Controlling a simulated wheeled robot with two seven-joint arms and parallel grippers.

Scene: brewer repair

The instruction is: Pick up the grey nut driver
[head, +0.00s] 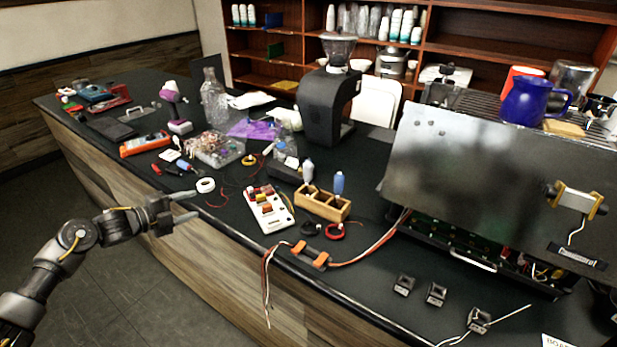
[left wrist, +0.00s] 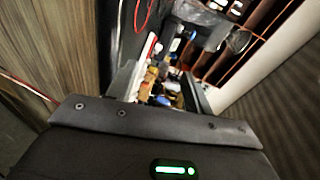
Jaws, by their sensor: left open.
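A wooden holder block (head: 322,205) stands on the dark counter with two upright drivers in it. One has a light grey handle (head: 308,171) and looks like the grey nut driver; the other has a blue handle (head: 339,184). Their lower ends are hidden in the block. My left gripper (head: 191,206) is open and empty at the counter's front edge, well left of the block. In the left wrist view its two fingers (left wrist: 160,84) stand apart, with small blurred things beyond; I cannot single out the driver there. My right gripper is not in view.
A white board with coloured switches (head: 268,208) lies between my left gripper and the holder. A white tape roll (head: 206,185) is near the gripper. Cables with orange clips (head: 310,254) lie in front. The brewer's large metal panel (head: 480,170) stands at right.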

